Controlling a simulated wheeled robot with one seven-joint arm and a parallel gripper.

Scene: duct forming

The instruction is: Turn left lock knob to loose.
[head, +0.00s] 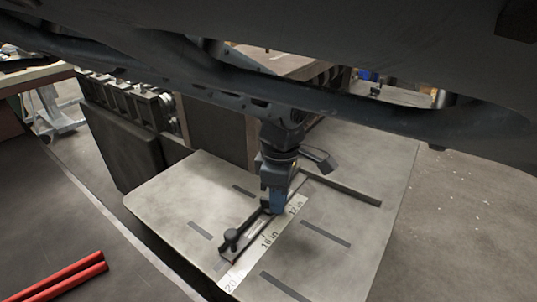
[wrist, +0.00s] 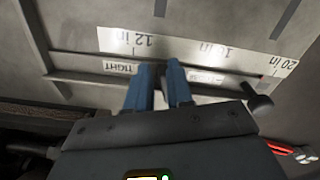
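A dark bar (head: 250,232) lies along the printed inch scale (head: 246,264) on the grey table. A black knob (head: 231,237) stands up at its left end, by the 20 mark; it also shows at the right in the wrist view (wrist: 260,103). My gripper (head: 276,208) points down at the bar, right of this knob and apart from it. In the wrist view its blue fingers (wrist: 163,75) have a narrow gap, with something dark at the tips. I cannot tell whether they grip it. A TIGHT label (wrist: 121,68) lies beside the fingers; a second label (wrist: 206,77) is unreadable.
A second dark bar (head: 345,190) lies on the table to the right of my gripper. Dark slots (head: 325,233) mark the table top. Red rods (head: 65,278) lie on a dark surface at the front left. My arm covers much of the upper head view.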

